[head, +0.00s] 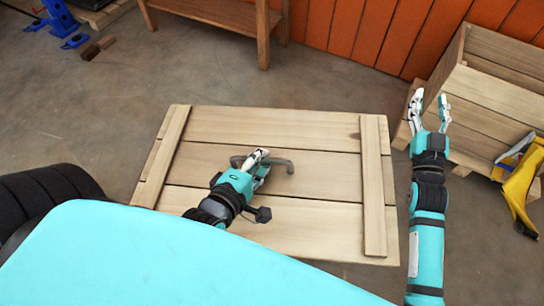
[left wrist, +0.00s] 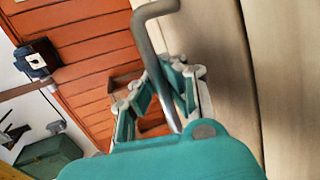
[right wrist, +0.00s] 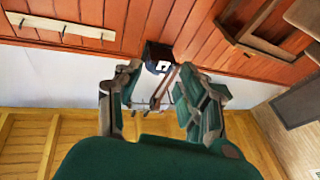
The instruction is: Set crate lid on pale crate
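The crate lid (head: 275,218) is a broad panel of pale planks with two cross battens and a grey bar handle (head: 283,163). It fills the middle of the head view. My left gripper (head: 262,160) is at this handle, with its fingers closed around the bar; the bar also passes between the fingers in the left wrist view (left wrist: 147,40). What supports the lid underneath is hidden. The pale crate (head: 500,98) stands on the floor at the upper right, beyond the lid. My right gripper (head: 430,105) is open and empty, in front of the crate's left side in the picture.
A yellow and blue object (head: 520,185) is at the crate's right front. An orange plank wall (head: 385,35) is behind. A wooden stand (head: 262,30) is at the back, and blue metal parts (head: 62,22) are at the upper left. The floor left of the lid is largely bare.

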